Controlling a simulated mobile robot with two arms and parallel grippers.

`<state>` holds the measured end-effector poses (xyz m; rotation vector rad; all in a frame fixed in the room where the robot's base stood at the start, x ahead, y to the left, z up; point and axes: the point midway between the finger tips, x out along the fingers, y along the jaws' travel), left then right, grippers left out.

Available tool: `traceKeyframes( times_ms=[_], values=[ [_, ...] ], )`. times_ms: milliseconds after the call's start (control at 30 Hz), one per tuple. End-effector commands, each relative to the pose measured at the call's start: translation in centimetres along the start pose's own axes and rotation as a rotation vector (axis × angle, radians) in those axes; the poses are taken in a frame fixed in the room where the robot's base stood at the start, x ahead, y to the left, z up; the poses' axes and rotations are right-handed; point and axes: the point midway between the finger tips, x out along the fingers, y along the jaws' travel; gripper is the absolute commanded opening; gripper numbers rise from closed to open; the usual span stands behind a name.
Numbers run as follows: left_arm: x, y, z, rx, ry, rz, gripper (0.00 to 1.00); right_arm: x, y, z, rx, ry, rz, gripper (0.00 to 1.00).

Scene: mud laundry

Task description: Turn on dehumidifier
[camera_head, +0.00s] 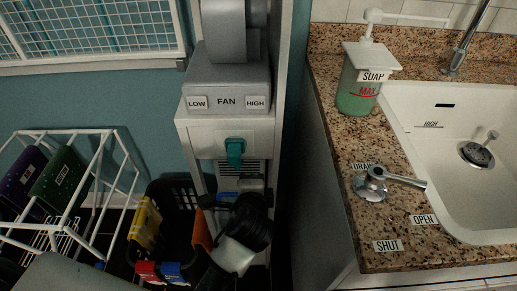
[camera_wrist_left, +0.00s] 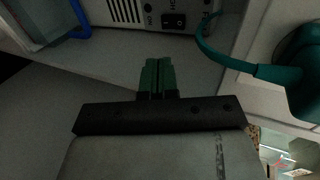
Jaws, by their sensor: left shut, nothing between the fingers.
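In the left wrist view my left gripper (camera_wrist_left: 157,76) has its green fingers shut together with nothing between them. Just beyond the fingertips is a pale panel, apparently the dehumidifier (camera_wrist_left: 190,35), with dark vent slots and a small black rocker switch (camera_wrist_left: 174,21). The fingers point toward the switch and look apart from it. Small labels flank the switch; its setting is unclear. In the head view a white cabinet (camera_head: 203,145) with a teal handle stands below the fan; dark arm parts crowd the space below it, so the dehumidifier cannot be made out clearly. My right gripper is not in view.
A teal hose (camera_wrist_left: 228,62) curves close to the switch's right. A black basket (camera_head: 175,190) with yellow, red and blue items stands left of the cabinet, beside a white drying rack (camera_head: 100,165). The granite counter (camera_head: 325,110) with soap dispenser and sink is on the right.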

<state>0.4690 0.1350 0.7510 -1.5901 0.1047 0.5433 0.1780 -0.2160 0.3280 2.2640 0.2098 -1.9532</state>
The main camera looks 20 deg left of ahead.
Motion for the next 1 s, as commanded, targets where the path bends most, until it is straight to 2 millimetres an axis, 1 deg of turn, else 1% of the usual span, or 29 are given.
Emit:
traceKeyframes(
  times_ms=[233, 367, 433, 567, 700, 800, 900, 1000],
  values=[
    [0.3, 0.1, 0.0, -0.001, 0.001, 0.001, 0.00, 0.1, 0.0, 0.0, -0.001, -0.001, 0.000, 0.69],
    [1.6, 0.1, -0.1, -0.001, 0.002, -0.001, 0.00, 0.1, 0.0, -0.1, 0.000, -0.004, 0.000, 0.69],
    [2.8, 0.1, 0.0, -0.001, 0.001, -0.001, 0.00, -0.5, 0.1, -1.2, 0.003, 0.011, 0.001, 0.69],
    [5.5, 0.2, 0.0, -0.002, 0.000, 0.000, 0.00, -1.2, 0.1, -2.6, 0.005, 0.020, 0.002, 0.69],
    [8.6, 0.2, 0.0, -0.002, 0.001, 0.000, 0.00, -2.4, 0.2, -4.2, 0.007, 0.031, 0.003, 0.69],
    [10.6, 0.2, 0.0, -0.002, 0.001, 0.001, 0.00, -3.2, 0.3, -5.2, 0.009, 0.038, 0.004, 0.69],
    [12.0, -0.4, 0.0, -0.003, 0.002, 0.000, 0.00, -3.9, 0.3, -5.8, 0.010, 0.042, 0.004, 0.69],
    [13.1, -0.7, -0.1, -0.002, 0.002, 0.001, 0.00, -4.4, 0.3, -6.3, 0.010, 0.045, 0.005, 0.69]
  ],
)
